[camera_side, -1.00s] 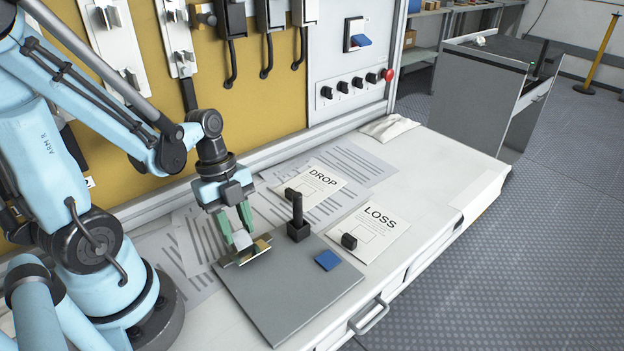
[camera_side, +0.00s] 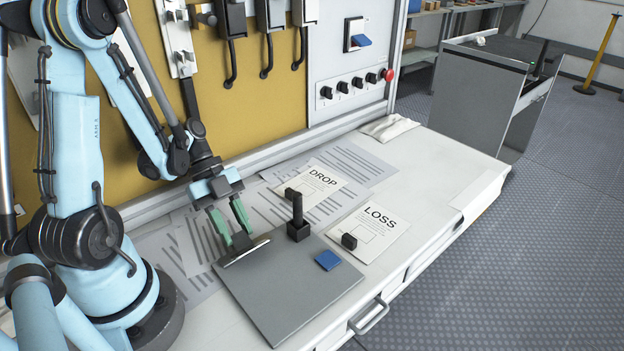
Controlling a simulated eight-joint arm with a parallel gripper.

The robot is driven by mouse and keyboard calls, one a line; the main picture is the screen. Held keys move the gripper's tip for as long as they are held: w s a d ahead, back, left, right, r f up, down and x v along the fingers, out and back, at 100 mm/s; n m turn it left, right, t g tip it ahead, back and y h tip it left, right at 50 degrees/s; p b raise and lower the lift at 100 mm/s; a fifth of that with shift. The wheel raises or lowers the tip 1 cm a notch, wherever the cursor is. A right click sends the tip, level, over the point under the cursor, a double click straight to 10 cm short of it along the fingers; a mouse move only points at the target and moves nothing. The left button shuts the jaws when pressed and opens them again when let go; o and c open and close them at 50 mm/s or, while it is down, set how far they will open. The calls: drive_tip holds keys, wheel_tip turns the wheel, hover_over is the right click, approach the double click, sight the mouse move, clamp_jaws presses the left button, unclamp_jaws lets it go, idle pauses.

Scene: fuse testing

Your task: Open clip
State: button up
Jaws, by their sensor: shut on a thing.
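The clip (camera_side: 246,252) is a flat metal strip at the back-left edge of the grey test board (camera_side: 290,290). It looks dark grey and slanted, with a pale edge along its front. My gripper (camera_side: 236,242) comes down from the upper left and is tilted. Its green fingers are at the clip's upper side and are shut on it. The fingers hide part of the clip, and the exact contact is too small to make out.
A black post in a square base (camera_side: 298,222) stands on the board, right of my gripper. A blue square (camera_side: 328,260) lies near the board's right edge. Paper cards DROP (camera_side: 318,182) and LOSS (camera_side: 375,225) hold small black blocks. The board's front is clear.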

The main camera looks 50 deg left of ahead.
drive_tip(key=o, duration=1.1)
drive_tip(key=shift+c, duration=0.2)
drive_tip(key=shift+r, duration=0.1)
drive_tip(key=shift+a+r, duration=0.2)
wheel_tip(320, 180, up, 9)
drive_tip(key=a, duration=0.1)
drive_tip(key=shift+a, duration=0.2)
drive_tip(key=shift+f, duration=0.15)
